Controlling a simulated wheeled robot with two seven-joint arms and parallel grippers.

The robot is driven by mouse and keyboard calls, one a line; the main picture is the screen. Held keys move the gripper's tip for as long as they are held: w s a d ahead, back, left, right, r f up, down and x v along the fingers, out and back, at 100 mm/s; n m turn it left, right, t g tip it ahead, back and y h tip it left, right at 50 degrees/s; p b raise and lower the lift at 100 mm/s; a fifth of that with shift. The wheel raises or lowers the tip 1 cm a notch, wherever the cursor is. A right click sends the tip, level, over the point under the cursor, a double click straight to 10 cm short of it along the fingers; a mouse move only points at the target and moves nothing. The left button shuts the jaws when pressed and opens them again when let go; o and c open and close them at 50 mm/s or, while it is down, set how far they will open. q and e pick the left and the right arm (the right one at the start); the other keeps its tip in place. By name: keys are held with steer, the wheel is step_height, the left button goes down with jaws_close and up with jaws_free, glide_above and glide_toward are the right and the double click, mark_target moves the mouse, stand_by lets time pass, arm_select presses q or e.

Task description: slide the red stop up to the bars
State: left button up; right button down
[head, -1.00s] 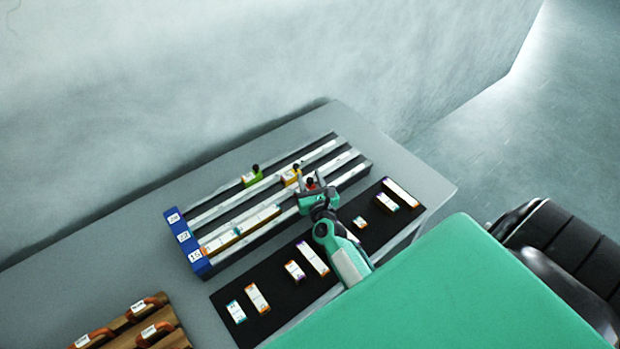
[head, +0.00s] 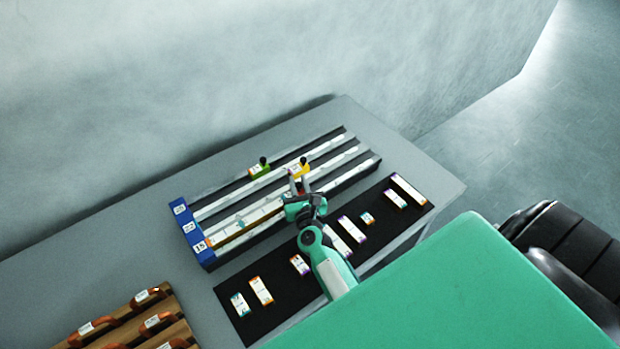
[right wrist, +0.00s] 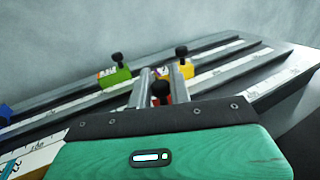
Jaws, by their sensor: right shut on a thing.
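The red stop (right wrist: 167,99), with a black knob, sits between the fingers of my right gripper (head: 301,187) on the front channel of the rack. My right gripper is shut on it; its fingers also show in the right wrist view (right wrist: 161,88). In the head view the gripper mostly hides the stop. The bars (head: 240,230), white with orange sides, lie end to end in the front channel, against the blue end block (head: 189,232). The gripper hides their right end, so I cannot tell whether the stop touches them. My left gripper is not in view.
A green stop (head: 260,169) and a yellow stop (head: 299,170) sit on the channels behind. A black mat (head: 278,292) with several loose bars lies in front of the rack. A wooden rack (head: 128,316) with orange-handled pieces stands at the lower left.

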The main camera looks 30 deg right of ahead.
steer(key=shift+a+f, duration=0.15)
steer(key=c, duration=1.3)
jaws_free()
steer(key=shift+a, duration=0.1)
steer(key=shift+c, duration=0.2)
steer(key=b+v, duration=0.2)
steer(key=v, duration=1.1)
steer(key=shift+s+a, duration=0.1)
steer(key=shift+s, duration=0.25)
